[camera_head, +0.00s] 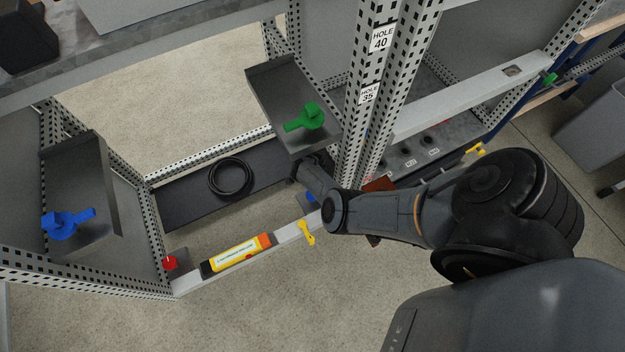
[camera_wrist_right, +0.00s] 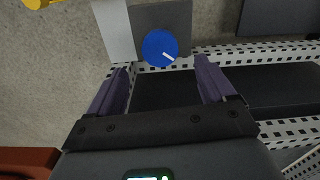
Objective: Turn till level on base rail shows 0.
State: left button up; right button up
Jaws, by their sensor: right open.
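A yellow and black level (camera_head: 238,254) with an orange end lies along the front base rail (camera_head: 287,234); its reading is too small to make out. A red knob (camera_head: 169,263) sits at the rail's left end. A blue round knob (camera_head: 311,196) is at the right end, partly hidden by my right arm. In the right wrist view the blue knob (camera_wrist_right: 158,46) has a white pointer line aimed to the lower right. My right gripper (camera_wrist_right: 163,75) is open, its fingers on either side of the line toward this knob and apart from it. My left gripper is not in view.
A yellow lever (camera_head: 306,233) hangs on the rail near the blue knob. A black cable coil (camera_head: 231,177) lies on the dark base plate. Trays with a green handle (camera_head: 305,118) and a blue handle (camera_head: 67,222) stand higher. Perforated posts (camera_head: 368,100) rise beside my right arm.

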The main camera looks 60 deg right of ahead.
pick_arm(q)
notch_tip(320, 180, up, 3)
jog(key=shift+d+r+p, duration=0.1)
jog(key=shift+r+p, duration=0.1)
jog(key=shift+p, duration=1)
pick_arm(e)
notch_tip(320, 180, up, 4)
jog(key=shift+r, duration=0.2)
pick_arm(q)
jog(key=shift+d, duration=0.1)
